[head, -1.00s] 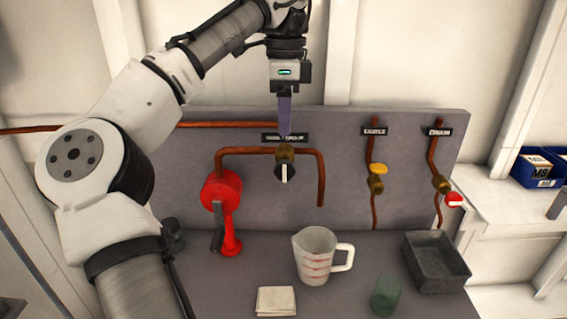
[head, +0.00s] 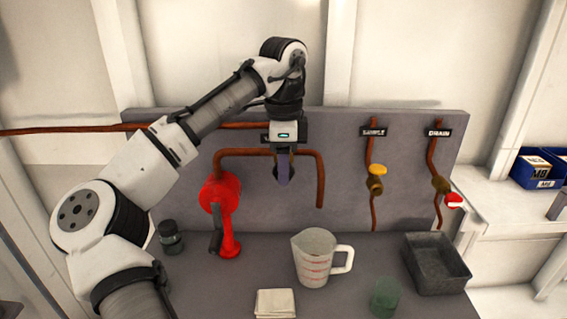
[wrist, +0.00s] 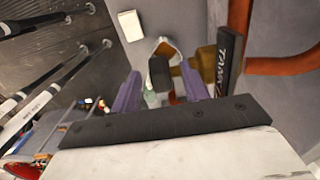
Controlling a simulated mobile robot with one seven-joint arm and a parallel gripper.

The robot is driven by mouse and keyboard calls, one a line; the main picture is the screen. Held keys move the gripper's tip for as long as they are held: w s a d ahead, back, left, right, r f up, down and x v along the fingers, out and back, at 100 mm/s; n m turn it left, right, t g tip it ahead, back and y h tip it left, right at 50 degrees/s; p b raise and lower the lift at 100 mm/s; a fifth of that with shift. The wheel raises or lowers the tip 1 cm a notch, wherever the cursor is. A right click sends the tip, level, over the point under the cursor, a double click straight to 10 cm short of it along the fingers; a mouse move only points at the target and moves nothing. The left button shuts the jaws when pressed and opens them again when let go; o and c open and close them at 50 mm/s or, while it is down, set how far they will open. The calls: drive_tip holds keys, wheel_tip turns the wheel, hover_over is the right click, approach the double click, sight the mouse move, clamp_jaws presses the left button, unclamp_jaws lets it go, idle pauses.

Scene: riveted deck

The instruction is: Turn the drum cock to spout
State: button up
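The drum cock sits on the grey panel (head: 340,135) where a copper pipe arches over from the red pump (head: 226,205). In the head view my gripper (head: 284,174) covers nearly all of it. In the wrist view its brass body (wrist: 208,65) and black handle (wrist: 160,73) show. My gripper's two purple fingers are apart, one on each side of the handle, with a gap showing on both sides. Contact is not visible. Which way the handle points is hard to tell. The copper spout pipe (head: 321,180) comes down right of the cock, above the measuring jug (head: 316,262).
The sample cock (head: 376,183) with yellow handle and drain cock (head: 441,185) with red handle are to the right. A grey tray (head: 437,275), green cup (head: 385,297), folded cloth (head: 275,302) and dark jar (head: 171,238) stand on the bench. The panel is close behind my gripper.

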drive_tip(key=c, duration=0.9)
